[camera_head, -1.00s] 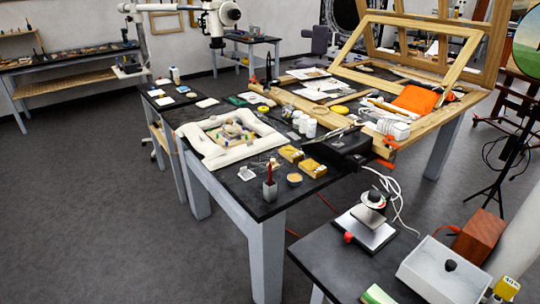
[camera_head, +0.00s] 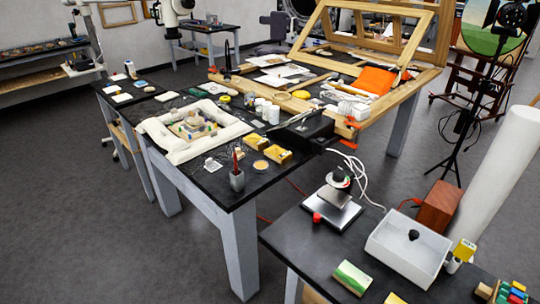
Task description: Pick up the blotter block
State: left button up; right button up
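I cannot tell for certain which thing is the blotter block. A white, box-like piece (camera_head: 388,252) with a round black knob (camera_head: 413,235) sits on the near dark table at the lower right; it may be the block or a tray around it. A small green and white block (camera_head: 352,277) lies on the same table, nearer to me. Neither of my grippers is in view.
The near dark table (camera_head: 290,238) also bears a small press-like device (camera_head: 335,206), a brown wooden box (camera_head: 438,206) and several coloured blocks at right. A larger cluttered worktable (camera_head: 218,190) stands behind. Open grey floor (camera_head: 80,220) lies at left.

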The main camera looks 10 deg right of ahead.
aim_at(241, 154)
jog(key=i+j+z, duration=0.2)
jog(key=z, duration=0.3)
jog(key=i+j+z, duration=0.15)
jog(key=j+z, duration=0.3)
